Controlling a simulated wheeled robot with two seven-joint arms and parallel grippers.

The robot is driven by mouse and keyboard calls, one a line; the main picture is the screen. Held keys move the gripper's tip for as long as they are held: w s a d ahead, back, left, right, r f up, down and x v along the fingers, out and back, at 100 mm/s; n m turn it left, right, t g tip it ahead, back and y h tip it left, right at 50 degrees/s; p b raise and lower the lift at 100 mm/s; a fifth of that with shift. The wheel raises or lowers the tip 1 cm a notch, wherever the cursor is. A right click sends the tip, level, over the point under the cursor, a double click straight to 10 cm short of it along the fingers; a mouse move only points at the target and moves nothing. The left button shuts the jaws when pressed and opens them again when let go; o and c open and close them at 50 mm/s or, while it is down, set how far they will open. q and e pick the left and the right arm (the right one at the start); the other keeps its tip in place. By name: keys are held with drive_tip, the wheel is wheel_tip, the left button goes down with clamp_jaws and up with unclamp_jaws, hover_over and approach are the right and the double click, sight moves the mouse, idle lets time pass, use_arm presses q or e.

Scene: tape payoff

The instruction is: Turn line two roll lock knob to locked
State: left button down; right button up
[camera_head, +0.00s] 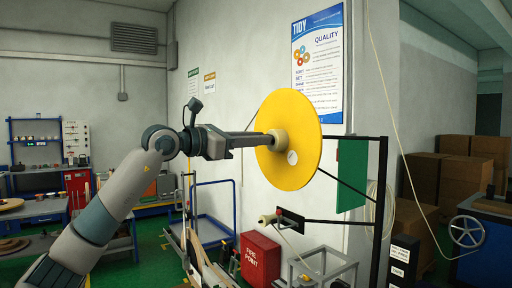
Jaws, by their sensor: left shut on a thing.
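A large yellow disc (301,112) stands upright on a black frame (381,190), right of centre. A cream round knob (281,140) sits at the disc's middle. My left arm reaches in from the left, and my left gripper (267,138) is shut on the knob. The fingers partly hide the knob, and I cannot read its lock setting. A small white round mark (292,157) shows on the disc, just below and right of the knob. My right gripper is not in view.
Below the disc, a small spindle (267,219) sticks out by a black plate (291,219). A blue trolley (213,215) is behind my arm. Cardboard boxes (424,180) and a handwheel (467,232) are at right.

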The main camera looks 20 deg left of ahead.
use_arm(q)
drive_tip(key=shift+m+b, duration=2)
drive_tip(key=shift+m, duration=4.8)
drive_tip(key=c, duration=1.7)
unclamp_jaws()
drive_tip(key=shift+o, duration=0.2)
drive_tip(key=shift+s, duration=0.1)
